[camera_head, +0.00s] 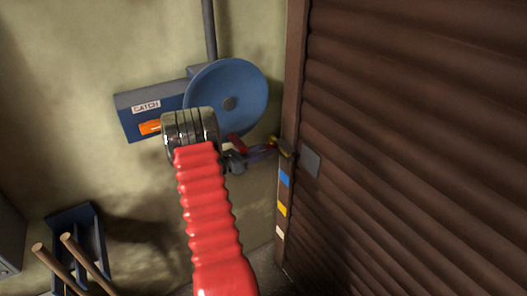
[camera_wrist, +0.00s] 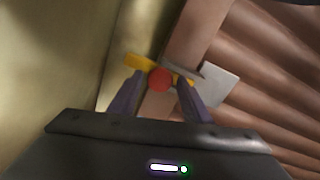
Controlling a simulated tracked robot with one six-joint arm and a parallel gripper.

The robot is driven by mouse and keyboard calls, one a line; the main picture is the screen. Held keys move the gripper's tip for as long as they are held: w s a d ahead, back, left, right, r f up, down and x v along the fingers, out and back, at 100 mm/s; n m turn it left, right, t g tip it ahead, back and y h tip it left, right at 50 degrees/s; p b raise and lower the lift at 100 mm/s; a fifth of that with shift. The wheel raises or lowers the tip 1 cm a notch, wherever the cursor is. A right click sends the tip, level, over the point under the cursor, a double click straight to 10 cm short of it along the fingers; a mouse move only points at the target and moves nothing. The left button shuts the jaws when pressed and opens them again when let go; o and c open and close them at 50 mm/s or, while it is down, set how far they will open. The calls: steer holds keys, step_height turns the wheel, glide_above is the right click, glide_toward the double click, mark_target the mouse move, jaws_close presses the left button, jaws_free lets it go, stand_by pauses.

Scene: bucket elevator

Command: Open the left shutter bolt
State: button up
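The left shutter bolt shows in the wrist view as a yellow bar (camera_wrist: 141,63) with a round red knob (camera_wrist: 160,80), lying across the shutter's brown frame post. A light grey plate (camera_wrist: 219,86) sits beside it on the shutter. My gripper (camera_wrist: 158,84) has its two purple fingers apart, one on each side of the knob, with small gaps seen between knob and fingers. Whether any finger touches the yellow bar cannot be told. In the head view my gripper (camera_head: 265,151) is at the post, by the yellow bolt end (camera_head: 275,141); my arm hides part of the wall.
The brown ribbed shutter (camera_head: 420,130) fills the right side. Blue, yellow and white marks run down its post. A blue wheel (camera_head: 245,85) and a box labelled CATCH (camera_head: 130,115) are on the wall behind my arm. A blue rack (camera_head: 85,225) with wooden handles stands lower left.

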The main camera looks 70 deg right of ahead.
steer(key=shift+o, duration=0.5)
steer(key=shift+w+a, duration=0.1)
steer(key=shift+a, duration=0.05)
steer(key=v, duration=1.3)
steer(key=shift+w, duration=0.2)
steer(key=shift+a+f, duration=0.1)
steer(key=shift+a, duration=0.05)
